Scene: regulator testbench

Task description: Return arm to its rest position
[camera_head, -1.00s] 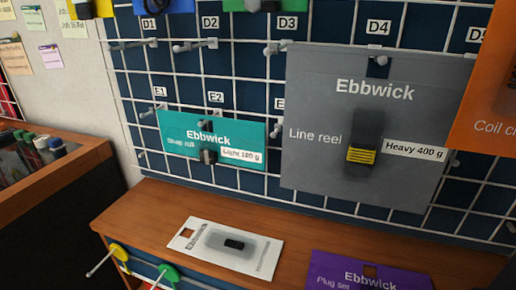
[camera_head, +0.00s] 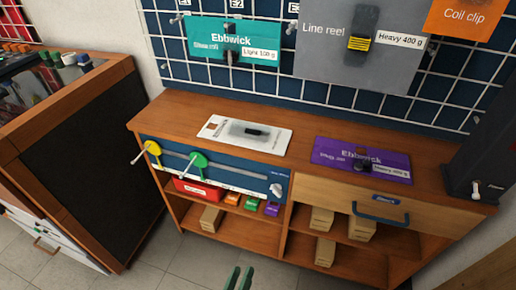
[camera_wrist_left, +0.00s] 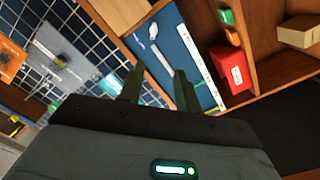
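My left gripper (camera_head: 239,279) shows at the bottom edge of the head view as two dark green fingertips with a gap between them. In the left wrist view its two fingers (camera_wrist_left: 160,88) stand apart with nothing between them, so it is open and empty. It is in front of the wooden bench (camera_head: 232,109), apart from the goods. The rest of the left arm is hidden below the head view. My right gripper is in neither view.
A white card pack (camera_head: 220,130) and a purple pack (camera_head: 335,158) lie on the bench top. Teal (camera_head: 220,39) and grey (camera_head: 330,65) packs hang on the wire grid. Shelves below hold a red box (camera_head: 197,188) and cartons. Floor shows at lower left.

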